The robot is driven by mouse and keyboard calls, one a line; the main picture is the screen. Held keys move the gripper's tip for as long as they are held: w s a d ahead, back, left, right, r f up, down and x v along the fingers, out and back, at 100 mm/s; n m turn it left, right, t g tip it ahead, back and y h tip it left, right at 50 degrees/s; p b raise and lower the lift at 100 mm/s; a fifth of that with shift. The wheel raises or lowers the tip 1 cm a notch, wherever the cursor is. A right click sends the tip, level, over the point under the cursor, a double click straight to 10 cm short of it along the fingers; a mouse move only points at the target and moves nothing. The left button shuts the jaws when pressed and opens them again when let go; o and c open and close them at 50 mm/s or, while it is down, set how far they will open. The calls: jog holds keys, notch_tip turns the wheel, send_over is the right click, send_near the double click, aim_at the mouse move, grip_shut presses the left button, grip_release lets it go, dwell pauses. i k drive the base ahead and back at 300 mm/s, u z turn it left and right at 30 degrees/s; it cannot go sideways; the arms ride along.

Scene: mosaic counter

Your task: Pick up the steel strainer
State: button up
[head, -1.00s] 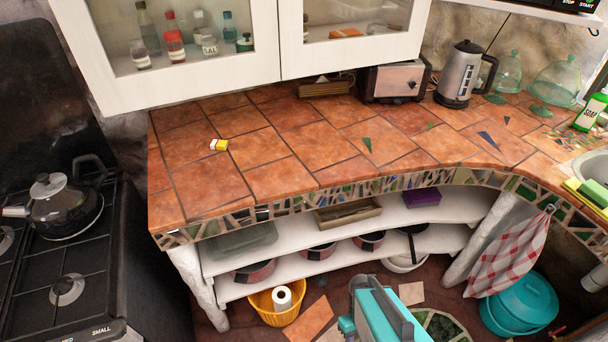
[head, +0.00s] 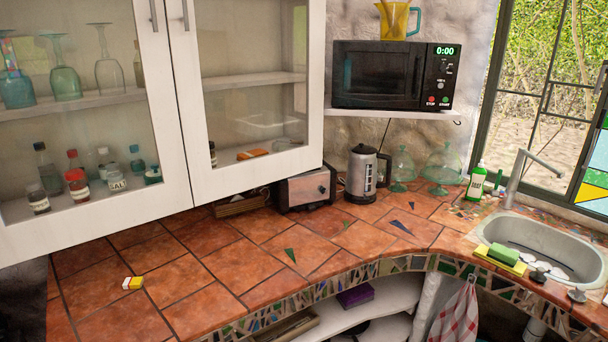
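A small grey metal piece (head: 577,295) with a knob stands on the counter's front edge beside the sink, at the lower right of the head view. It may be the steel strainer, but it is too small to tell for certain. The steel sink (head: 530,237) behind it holds several pale round pieces. My gripper is not in view.
A green and yellow sponge pair (head: 501,258) lies on the sink's left rim. A green soap bottle (head: 475,184), glass domes (head: 440,165), a kettle (head: 361,174) and a toaster (head: 306,189) stand along the back. The tiled counter's middle (head: 330,240) is mostly clear.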

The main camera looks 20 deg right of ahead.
aim_at(578, 295)
jog(key=u, duration=1.25)
jog(key=k, duration=0.1)
jog(key=z, duration=2.7)
